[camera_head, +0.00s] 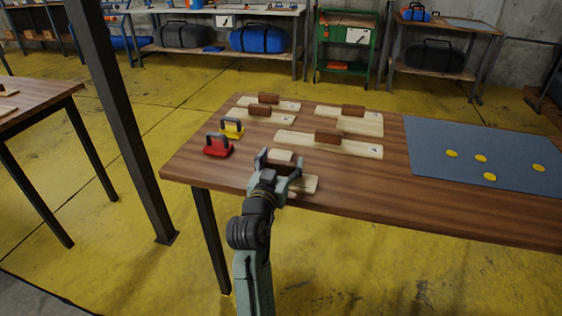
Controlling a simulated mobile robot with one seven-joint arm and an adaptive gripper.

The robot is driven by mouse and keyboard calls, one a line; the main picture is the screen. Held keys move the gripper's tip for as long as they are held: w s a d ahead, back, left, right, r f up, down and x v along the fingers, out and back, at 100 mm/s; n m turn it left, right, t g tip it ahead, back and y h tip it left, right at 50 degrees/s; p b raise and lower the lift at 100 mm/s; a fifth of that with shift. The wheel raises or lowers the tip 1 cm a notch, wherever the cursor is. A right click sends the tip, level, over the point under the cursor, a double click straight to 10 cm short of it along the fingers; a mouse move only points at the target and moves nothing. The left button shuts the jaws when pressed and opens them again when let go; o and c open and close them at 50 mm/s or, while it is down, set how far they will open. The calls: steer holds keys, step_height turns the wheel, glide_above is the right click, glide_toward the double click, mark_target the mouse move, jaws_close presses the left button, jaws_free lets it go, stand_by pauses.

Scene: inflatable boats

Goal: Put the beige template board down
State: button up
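My gripper (279,161) is over the front edge area of the table, its two fingers apart. A beige template board (306,184) is directly under and around it. One end shows to the right of the wrist and a beige patch shows between the fingertips. The middle of this board and any handle on it are hidden by my gripper. I cannot tell whether the fingers touch it, or whether the board rests on the table or hangs just above it.
Several beige boards with brown blocks, one a long board (358,149), lie behind on the brown wooden table (218,178). A red-based tool (218,149) and a yellow-based tool (232,131) stand left. A blue-grey mat (500,150) with yellow discs lies right. A dark post (115,120) stands left.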

steer(key=o, duration=0.4)
steer(key=shift+r, duration=0.15)
